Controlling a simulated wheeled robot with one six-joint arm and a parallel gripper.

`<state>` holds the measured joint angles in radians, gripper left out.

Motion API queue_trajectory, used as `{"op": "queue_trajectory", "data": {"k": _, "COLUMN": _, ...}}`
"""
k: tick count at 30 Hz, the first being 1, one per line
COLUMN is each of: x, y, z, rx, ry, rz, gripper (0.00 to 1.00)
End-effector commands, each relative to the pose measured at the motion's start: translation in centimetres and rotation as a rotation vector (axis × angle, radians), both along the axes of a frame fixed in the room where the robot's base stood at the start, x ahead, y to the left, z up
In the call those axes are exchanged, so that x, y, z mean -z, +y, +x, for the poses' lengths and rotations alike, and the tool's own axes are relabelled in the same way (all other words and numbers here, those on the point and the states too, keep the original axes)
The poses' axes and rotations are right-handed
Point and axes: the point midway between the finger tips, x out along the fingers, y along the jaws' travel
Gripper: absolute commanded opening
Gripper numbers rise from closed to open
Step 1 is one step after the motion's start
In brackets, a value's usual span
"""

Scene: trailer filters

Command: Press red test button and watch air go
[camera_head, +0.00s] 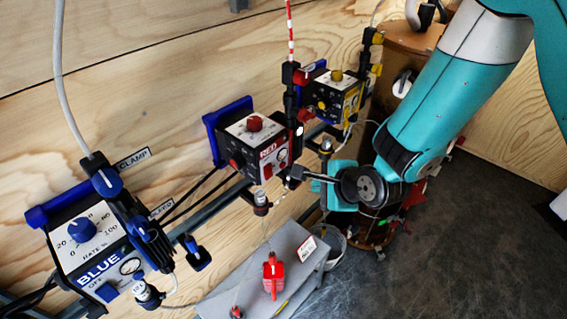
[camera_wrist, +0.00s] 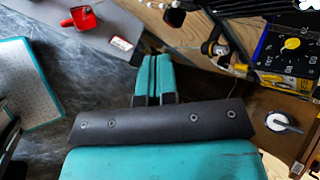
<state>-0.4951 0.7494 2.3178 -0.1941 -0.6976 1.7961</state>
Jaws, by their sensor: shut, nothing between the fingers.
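The red unit (camera_head: 262,150) is a dark box on the wall with a "RED" label, a red knob (camera_head: 254,123) on top and a small gauge on its front. Small red parts show on its front, but I cannot tell which is the test button. My gripper (camera_wrist: 153,60) is shut and empty, its teal fingers together in the wrist view. In the head view my gripper (camera_head: 341,187) is right of and below the red unit, apart from its front face. The red unit does not show clearly in the wrist view.
The blue unit (camera_head: 85,248) is at lower left, the yellow unit (camera_head: 338,95) behind the red one. Below is a grey shelf (camera_head: 300,250) with a red container (camera_head: 273,272); a bucket (camera_head: 333,243) stands beside it. Hoses hang nearby. Floor at right is open.

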Motion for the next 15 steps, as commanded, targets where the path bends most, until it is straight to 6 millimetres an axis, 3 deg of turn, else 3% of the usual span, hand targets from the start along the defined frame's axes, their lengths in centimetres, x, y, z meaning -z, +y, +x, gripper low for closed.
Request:
{"op": "queue_trajectory", "data": {"k": 7, "x": -0.1, "y": 2.9, "z": 2.2, "rx": -0.003, "ry": -0.001, "rz": -0.001, "gripper": 0.00}}
{"op": "queue_trajectory", "data": {"k": 15, "x": 0.0, "y": 4.7, "z": 3.6, "rx": -0.001, "ry": 0.000, "rz": -0.001, "gripper": 0.00}}
